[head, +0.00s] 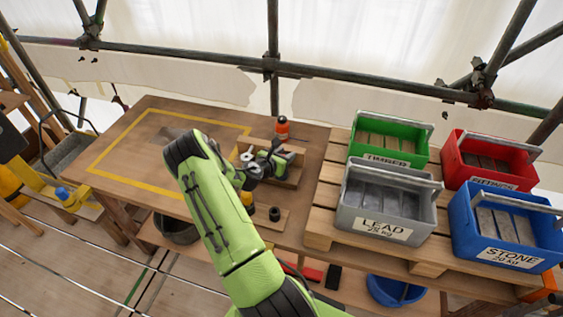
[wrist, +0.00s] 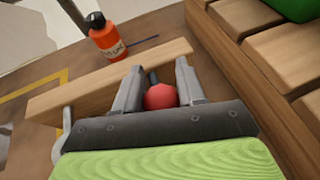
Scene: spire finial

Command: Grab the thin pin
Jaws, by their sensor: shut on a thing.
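A pin with a round red head (wrist: 160,96) and a short dark stem sits between the two fingers of my gripper (wrist: 160,68) in the wrist view. The fingers are shut on it, one at each side of the red head. The lower end of the stem is hidden. In the head view my gripper (head: 265,163) is over the workbench beside a wooden block, and the pin is too small to make out there.
A long wooden block (wrist: 110,78) lies just past the fingers. An orange bottle (wrist: 107,38) stands behind it, with a thin dark-blue stick (wrist: 144,42) beside it. Grey (head: 385,200), green (head: 388,140), red (head: 487,162) and blue (head: 507,228) crates stand on pallets at right.

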